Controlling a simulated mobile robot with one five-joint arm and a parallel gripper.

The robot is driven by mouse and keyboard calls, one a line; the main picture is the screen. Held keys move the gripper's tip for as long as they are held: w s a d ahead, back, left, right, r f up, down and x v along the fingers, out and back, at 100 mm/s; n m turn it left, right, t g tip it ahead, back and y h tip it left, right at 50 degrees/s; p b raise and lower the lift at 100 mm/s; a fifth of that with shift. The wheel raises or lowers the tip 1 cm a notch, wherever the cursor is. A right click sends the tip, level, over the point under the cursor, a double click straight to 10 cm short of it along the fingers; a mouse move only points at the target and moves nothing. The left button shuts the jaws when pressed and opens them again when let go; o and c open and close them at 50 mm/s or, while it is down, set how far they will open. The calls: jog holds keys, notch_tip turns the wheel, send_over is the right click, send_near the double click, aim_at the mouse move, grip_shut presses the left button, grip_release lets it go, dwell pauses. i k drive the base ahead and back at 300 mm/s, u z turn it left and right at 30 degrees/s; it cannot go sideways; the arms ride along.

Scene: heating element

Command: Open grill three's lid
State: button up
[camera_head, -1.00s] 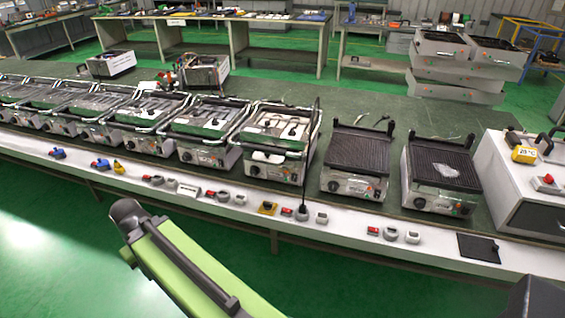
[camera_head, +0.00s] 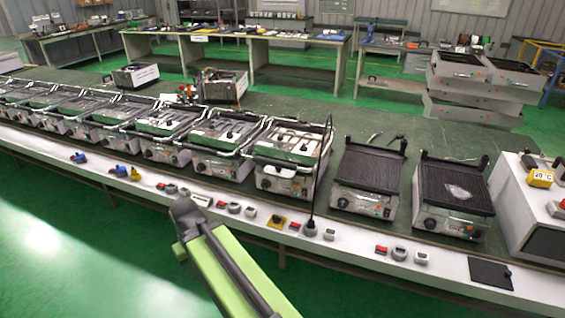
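A row of grills stands along the long table. Two grills on the right, one (camera_head: 368,172) and another (camera_head: 452,190), show bare dark ribbed plates with no upper lid visible. No number shows to tell which is grill three. My green arm rises in the lower middle, apart from the grills; my gripper is not visible.
A white front ledge (camera_head: 345,240) carries switches and sockets, with a dark pad (camera_head: 490,272) at right. A white box unit (camera_head: 535,210) stands at far right. Stacked grey units (camera_head: 475,85) stand behind. Green floor (camera_head: 60,225) is free in front.

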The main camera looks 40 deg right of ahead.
aim_at(286, 154)
jog(key=z, duration=0.15)
jog(key=i, duration=1)
jog(key=u, duration=0.1)
